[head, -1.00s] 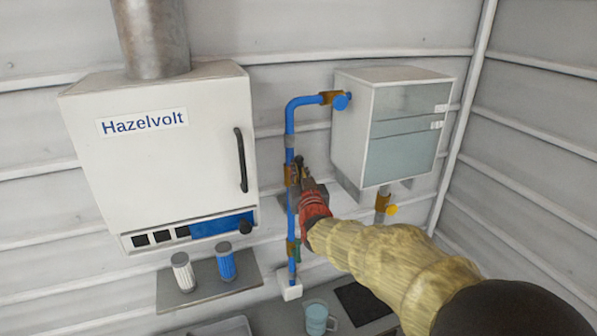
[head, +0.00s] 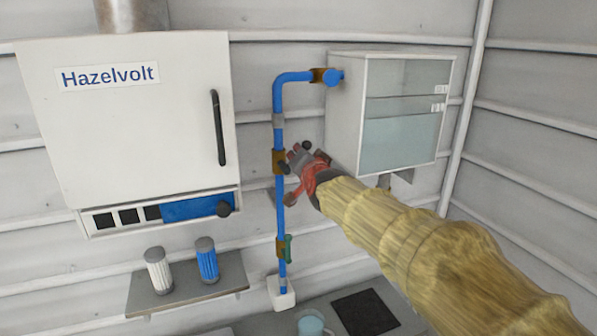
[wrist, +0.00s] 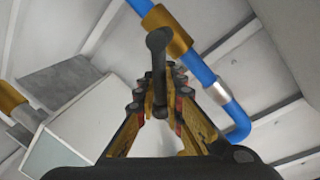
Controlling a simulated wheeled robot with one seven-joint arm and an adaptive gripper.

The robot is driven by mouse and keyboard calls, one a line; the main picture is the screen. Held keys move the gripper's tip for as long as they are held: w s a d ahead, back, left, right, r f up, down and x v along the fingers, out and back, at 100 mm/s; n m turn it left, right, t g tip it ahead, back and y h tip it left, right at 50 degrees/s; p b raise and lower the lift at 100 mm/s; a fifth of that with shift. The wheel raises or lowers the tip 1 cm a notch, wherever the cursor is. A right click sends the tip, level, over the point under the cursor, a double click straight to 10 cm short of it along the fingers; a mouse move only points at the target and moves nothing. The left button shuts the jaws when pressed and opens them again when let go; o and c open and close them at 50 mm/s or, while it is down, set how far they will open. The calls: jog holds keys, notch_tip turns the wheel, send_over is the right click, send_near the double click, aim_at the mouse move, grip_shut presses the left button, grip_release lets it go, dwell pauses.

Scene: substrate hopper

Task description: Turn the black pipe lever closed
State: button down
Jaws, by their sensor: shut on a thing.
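The blue pipe (head: 281,205) runs down the wall, with a brass valve body (head: 279,161) midway along it. The black lever (wrist: 158,45) sits at this valve and points down between my fingers in the wrist view. My gripper (wrist: 160,103) is shut on the lever's lower part, with a finger on each side. In the head view my gripper (head: 297,161) is just right of the valve and hides most of the lever. The brass valve body also shows at the top of the wrist view (wrist: 167,28).
A lower brass valve with a green handle (head: 288,248) is on the same pipe. The white Hazelvolt box (head: 120,120) is left. A glass-fronted cabinet (head: 345,115) is right, close to my arm. A shelf (head: 187,287) holds a white and a blue cylinder.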

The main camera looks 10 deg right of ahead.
jog(key=shift+w+d+f+m+g+y+b, duration=0.15)
jog(key=shift+d+f+m+y+b, duration=0.35)
jog(key=shift+m+b, duration=1.25)
jog(key=shift+s+d+f+m+g+y+b, duration=0.2)
jog(key=shift+f+m+b, duration=0.6)
jog(key=shift+b, duration=1.75)
jog(key=shift+w+d+f+m+g+y+b, duration=0.15)
jog(key=shift+f+m+y+b, duration=0.35)
jog(key=shift+m+b, duration=1.25)
jog(key=shift+f+b, duration=0.2)
jog(key=shift+b, duration=0.3)
jog(key=c, duration=1.9)
grip_release()
jog(key=shift+n, duration=0.3)
jog(key=v, duration=1.2)
